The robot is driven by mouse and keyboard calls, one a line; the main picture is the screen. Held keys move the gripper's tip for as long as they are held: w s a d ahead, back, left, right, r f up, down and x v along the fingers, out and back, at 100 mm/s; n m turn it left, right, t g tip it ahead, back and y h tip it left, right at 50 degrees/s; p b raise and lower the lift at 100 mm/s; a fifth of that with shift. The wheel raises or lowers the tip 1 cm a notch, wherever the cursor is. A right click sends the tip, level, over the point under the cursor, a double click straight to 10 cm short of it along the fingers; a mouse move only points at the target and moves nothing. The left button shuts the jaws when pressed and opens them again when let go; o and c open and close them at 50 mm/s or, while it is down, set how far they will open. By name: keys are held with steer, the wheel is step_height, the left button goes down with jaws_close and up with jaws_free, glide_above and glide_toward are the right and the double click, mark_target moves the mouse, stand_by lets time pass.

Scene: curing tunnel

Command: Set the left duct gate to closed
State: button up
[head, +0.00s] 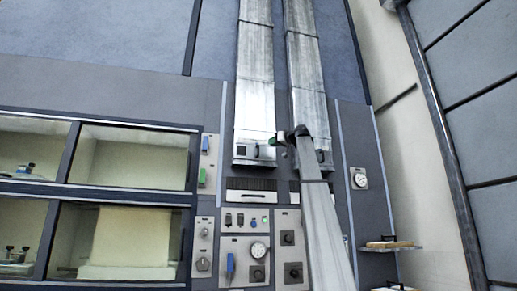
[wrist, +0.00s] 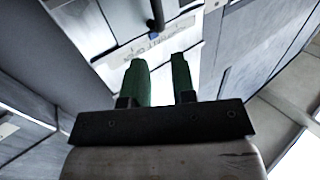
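The left duct (head: 254,85) is a pale metal column in the head view, with a small dark gate fitting (head: 254,152) near its lower end. Its open or closed setting cannot be read. My gripper (head: 282,137) is in front of the ducts, right of and slightly above that fitting. In the wrist view my gripper (wrist: 161,75) has two green fingers apart, with nothing held between them. A dark knob-ended handle (wrist: 156,25) on a pale labelled panel (wrist: 150,48) is ahead of the fingers and apart from them; which duct it belongs to is unclear.
The right duct (head: 306,75) stands beside the left one, partly hidden by my arm. Control panels with switches and a gauge (head: 258,250) lie below. Glazed compartments (head: 130,158) are at left. A small shelf (head: 390,246) juts out at right.

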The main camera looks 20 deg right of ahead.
steer(key=x, duration=1)
steer(key=shift+w+a, duration=0.25)
steer(key=shift+w, duration=0.05)
jaws_close()
